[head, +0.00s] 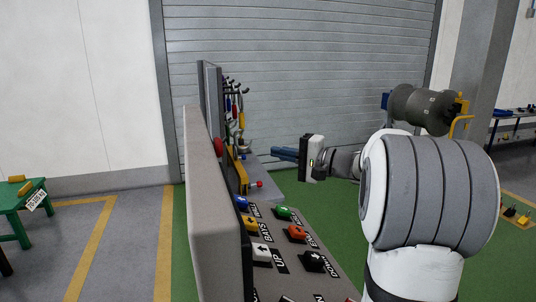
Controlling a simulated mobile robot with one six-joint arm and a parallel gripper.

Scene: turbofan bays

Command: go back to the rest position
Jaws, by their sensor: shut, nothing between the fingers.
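My gripper (275,153) is at the middle of the head view, at the end of my white and grey arm. Its dark blue fingers point left and are shut with nothing between them. It is in the air beyond the control panel (262,215), in front of the grey roller door. No contact with anything shows. My large grey and white arm joint fills the right foreground and hides part of the floor.
Close in front, the panel carries several coloured buttons, including a white one (262,253) marked UP. A tool board (210,90) with hanging tools stands behind it. A green table (18,207) is at left, a dark cylinder (420,108) at right.

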